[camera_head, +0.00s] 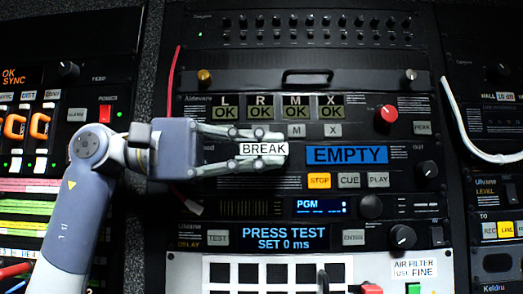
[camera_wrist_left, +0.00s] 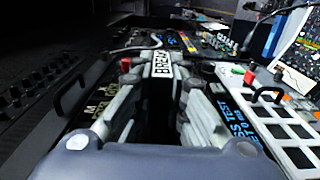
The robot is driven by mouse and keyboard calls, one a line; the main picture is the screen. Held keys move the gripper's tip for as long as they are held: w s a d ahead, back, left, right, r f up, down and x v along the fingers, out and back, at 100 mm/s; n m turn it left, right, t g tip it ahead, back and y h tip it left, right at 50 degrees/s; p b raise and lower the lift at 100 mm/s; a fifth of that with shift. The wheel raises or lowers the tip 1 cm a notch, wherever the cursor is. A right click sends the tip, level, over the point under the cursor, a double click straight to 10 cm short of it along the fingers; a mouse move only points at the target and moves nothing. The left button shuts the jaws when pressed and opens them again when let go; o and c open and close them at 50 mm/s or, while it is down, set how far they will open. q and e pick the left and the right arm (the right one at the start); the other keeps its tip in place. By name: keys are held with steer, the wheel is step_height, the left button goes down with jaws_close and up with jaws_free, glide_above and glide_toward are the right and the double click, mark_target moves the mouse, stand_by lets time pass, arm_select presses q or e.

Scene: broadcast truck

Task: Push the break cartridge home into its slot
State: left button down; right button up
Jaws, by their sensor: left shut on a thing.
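The break cartridge (camera_head: 263,149) shows as a white label reading BREAK between the fingers of my left gripper (camera_head: 281,151). My left gripper comes in from the left and is shut on the cartridge in front of the rack unit with the blue EMPTY display (camera_head: 346,155). In the left wrist view the cartridge (camera_wrist_left: 158,72) sits between the fingertips (camera_wrist_left: 160,82), its label facing the camera. The slot is hidden behind the gripper and cartridge, so I cannot tell how deep the cartridge sits. My right gripper is not in view.
STOP (camera_head: 319,180), CUE and PLAY buttons lie just below and right of the gripper. A red knob (camera_head: 386,115) sticks out at upper right. A red cable (camera_head: 173,85) hangs on the left, and a white cable (camera_head: 463,125) loops on the right.

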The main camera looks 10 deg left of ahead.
mark_target(262, 154)
arm_select(q)
steer(key=shift+w+a, duration=0.15)
steer(key=shift+w, duration=0.65)
steer(key=shift+w+a, duration=0.15)
steer(key=shift+w, duration=0.65)
steer(key=c, duration=1.5)
jaws_free()
steer(key=shift+c, duration=0.2)
steer(key=shift+w, duration=0.1)
steer(key=v, duration=1.2)
